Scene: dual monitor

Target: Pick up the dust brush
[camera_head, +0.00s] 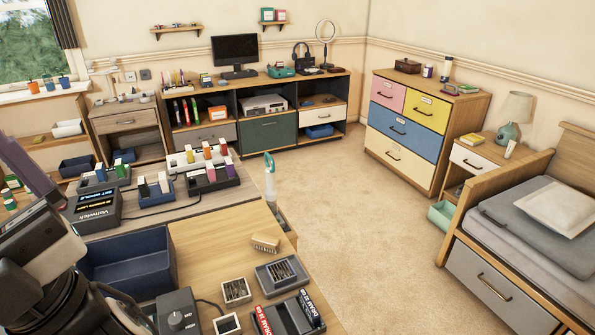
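A small wooden brush with pale bristles (265,243) lies on the light wooden desk top (215,230), near its right edge. It looks like the dust brush. My arm (45,260) is at the lower left, dark and cut by the frame, well to the left of the brush and apart from it. Its end is partly out of frame, and the fingertips do not show clearly, so I cannot tell whether my gripper is open or shut. Nothing covers the brush.
A dark blue bin (130,265) stands between my arm and the brush. In front of the brush are a grey slotted box (282,275), small square trays (236,291) and a black knob box (178,312). A white bottle-like item with a green top (270,180) stands behind it.

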